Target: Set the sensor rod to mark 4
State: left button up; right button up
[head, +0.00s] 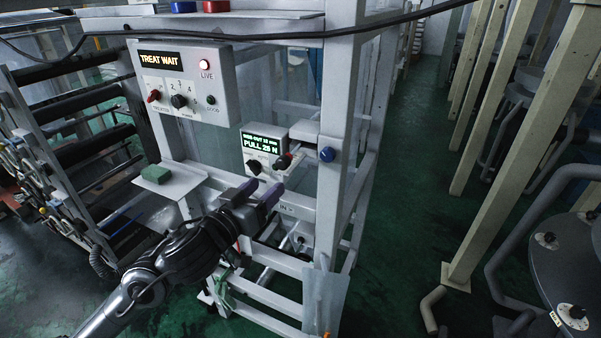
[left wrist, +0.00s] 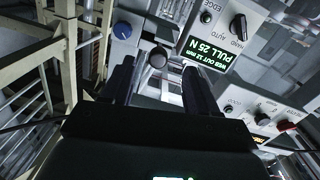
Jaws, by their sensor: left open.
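My left gripper (head: 258,196) is open in front of the white frame, just below the small display box (head: 264,150) reading PULL 25 N. In the left wrist view its two dark fingers (left wrist: 158,72) are spread apart. A dark round knob (left wrist: 157,57) on a pale mount shows between and beyond the fingertips; it may be the end of the sensor rod, but I cannot tell whether the fingers touch it. No scale or mark 4 on the rod can be read. My right gripper is not in view.
A larger panel (head: 187,85) reads TREAT WAIT, with a numbered selector and a lit LIVE lamp. A blue knob (head: 327,154) sits on the frame's right post. A green block (head: 156,173) lies on a pale shelf (head: 180,185).

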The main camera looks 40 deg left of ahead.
aim_at(280, 166)
pick_arm(q)
jog(key=w, duration=0.3)
jog(key=w+a+r, duration=0.1)
jog(key=w, duration=0.3)
jog(key=w+a, duration=0.1)
jog(key=w, duration=0.2)
jog(key=shift+w+r+p, duration=0.15)
jog(key=shift+w+p, duration=0.1)
jog(key=shift+p, duration=0.1)
grip_shut()
